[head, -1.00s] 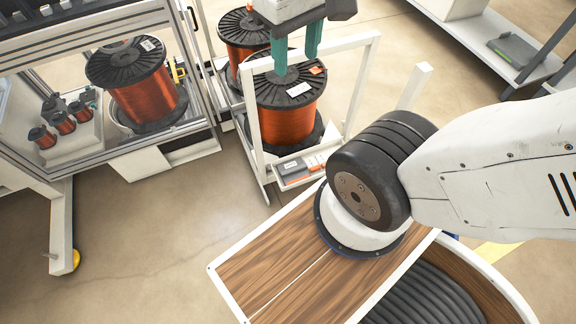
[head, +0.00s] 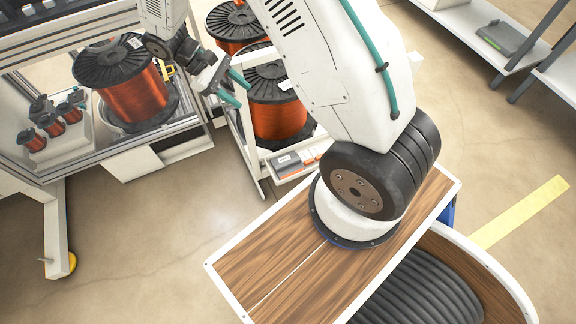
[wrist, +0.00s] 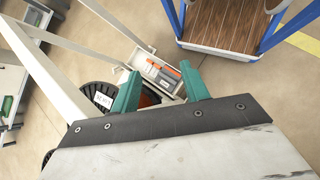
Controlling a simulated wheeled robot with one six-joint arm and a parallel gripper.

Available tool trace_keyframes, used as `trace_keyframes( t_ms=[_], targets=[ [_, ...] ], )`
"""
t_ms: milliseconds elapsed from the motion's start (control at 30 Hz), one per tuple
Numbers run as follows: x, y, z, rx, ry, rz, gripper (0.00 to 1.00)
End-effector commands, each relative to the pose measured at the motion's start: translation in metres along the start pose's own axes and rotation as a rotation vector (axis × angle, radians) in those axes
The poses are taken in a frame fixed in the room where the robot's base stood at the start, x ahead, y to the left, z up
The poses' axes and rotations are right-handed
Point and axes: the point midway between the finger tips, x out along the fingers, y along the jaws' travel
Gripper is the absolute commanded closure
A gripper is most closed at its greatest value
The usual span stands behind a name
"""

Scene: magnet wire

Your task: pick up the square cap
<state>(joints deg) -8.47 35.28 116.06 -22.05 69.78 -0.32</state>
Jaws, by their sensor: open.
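I cannot make out a square cap for certain in either view. My gripper (head: 236,88) has two teal fingers, open and empty, beside the white rack's left post in the head view. In the wrist view my gripper (wrist: 160,71) has its fingers spread apart, with the small white tray (wrist: 139,59) seen between and beyond them. Orange and grey pieces (wrist: 163,73) lie in that tray, too small to identify. The tray also shows in the head view (head: 283,174), low on the rack and below my gripper.
A white-framed rack (head: 243,150) holds large copper wire spools (head: 278,118). A workbench at left bears another big spool (head: 135,98) and several small ones (head: 52,125). A shelf (head: 465,40) stands at upper right. Open floor (head: 150,230) lies at lower left.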

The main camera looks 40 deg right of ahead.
Motion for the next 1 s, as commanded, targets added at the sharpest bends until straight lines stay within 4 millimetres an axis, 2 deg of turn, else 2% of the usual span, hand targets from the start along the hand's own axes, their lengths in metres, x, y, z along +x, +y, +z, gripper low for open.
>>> trace_keyframes(
  t_ms=[33,167,400,467,600,800,900,1000],
  targets=[
    [0.019,-0.005,-0.019,-0.030,-0.044,0.014,0.55],
    [0.064,-0.014,-0.061,-0.099,-0.131,0.060,0.55],
    [0.154,-0.026,-0.136,-0.236,-0.252,0.173,0.55],
    [0.178,-0.029,-0.153,-0.271,-0.275,0.204,0.55],
    [0.239,-0.037,-0.190,-0.358,-0.326,0.279,0.55],
    [0.324,-0.048,-0.234,-0.482,-0.370,0.395,0.55],
    [0.348,-0.046,-0.259,-0.534,-0.361,0.463,0.55],
    [0.361,-0.043,-0.278,-0.571,-0.346,0.520,0.55]
  ],
)
